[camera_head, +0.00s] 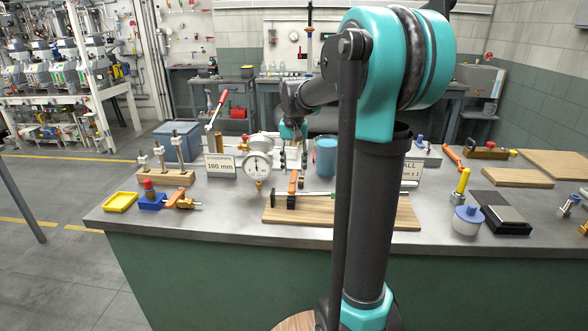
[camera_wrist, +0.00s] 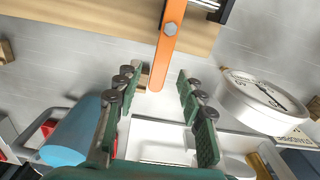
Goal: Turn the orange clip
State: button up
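The orange clip (camera_head: 293,182) is a narrow orange bar on a wooden board (camera_head: 405,213), with a dark block at its near end. In the wrist view the orange clip (camera_wrist: 171,40) runs down from the top, with a grey bolt head on it. My gripper (camera_head: 293,168) is above the worktop, just behind the clip's far end. In the wrist view my gripper (camera_wrist: 157,78) is open. The clip's free end shows between its two green fingers, with a gap on both sides. I cannot tell the height difference. No contact shows.
A round dial gauge (camera_head: 257,167) stands close left of the gripper, and a blue cup (camera_head: 326,157) close right. A thin rod lies across the board. A "160 mm" sign (camera_head: 220,166) and a wooden block with pegs (camera_head: 168,177) stand further left. My arm hides part of the worktop.

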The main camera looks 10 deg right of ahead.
jog(key=shift+r, duration=0.45)
jog(key=shift+r, duration=3)
